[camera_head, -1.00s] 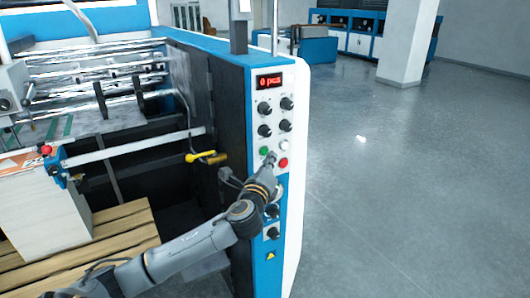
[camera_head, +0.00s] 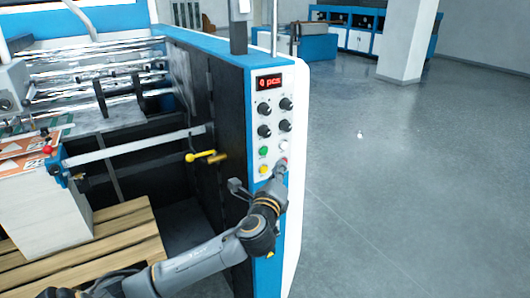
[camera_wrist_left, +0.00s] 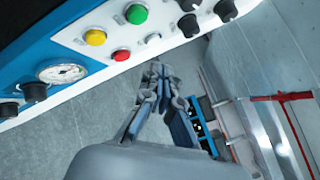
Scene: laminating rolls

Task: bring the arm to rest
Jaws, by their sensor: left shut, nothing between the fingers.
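My left gripper (camera_head: 281,168) is at the front of the machine's control panel (camera_head: 273,120), shut and empty. Its fingertips also show together in the left wrist view (camera_wrist_left: 158,72), just off the panel's edge and close to the red button (camera_wrist_left: 121,55). In the head view the fingertips mostly cover that red button; I cannot tell whether they touch it. The green button (camera_head: 263,151) and yellow button (camera_head: 263,170) are uncovered, left of the fingers. My right gripper is not in view.
A paper stack (camera_head: 45,215) stands on a wooden pallet (camera_head: 120,235) at left. A yellow-handled lever (camera_head: 200,156) sticks out left of the panel. A gauge (camera_wrist_left: 62,73) and black knobs sit on the panel. The grey floor (camera_head: 400,190) at right is clear.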

